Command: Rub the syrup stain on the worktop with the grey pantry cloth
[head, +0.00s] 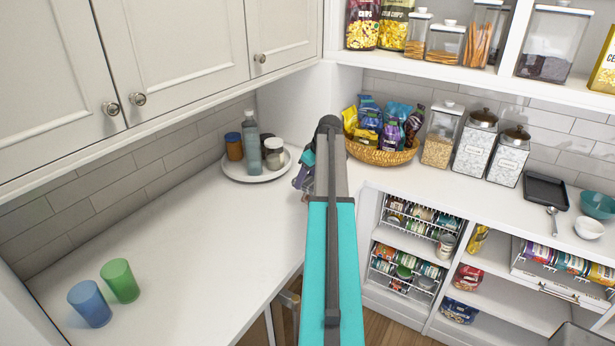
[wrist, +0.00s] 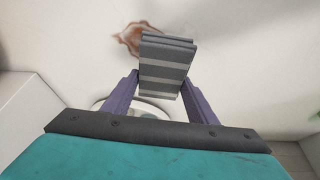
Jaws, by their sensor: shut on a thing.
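The grey pantry cloth (wrist: 165,68), folded and striped in lighter and darker grey, is held between the purple fingers of my gripper (wrist: 160,84) in the wrist view. The syrup stain (wrist: 127,38) is a brown patch on the pale worktop (wrist: 230,40), just beyond the cloth and to its left. The cloth overlaps part of the stain in the picture; I cannot tell whether it touches the worktop. In the head view my arm hides the stain and most of my gripper (head: 304,174), which is above the corner of the worktop (head: 190,225).
A round white tray (head: 236,177) with a bottle and jars stands left of my gripper. A basket of snack bags (head: 383,154) and glass canisters (head: 474,145) stand behind to the right. Blue (head: 89,304) and green (head: 120,281) cups stand at front left. The left worktop's middle is clear.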

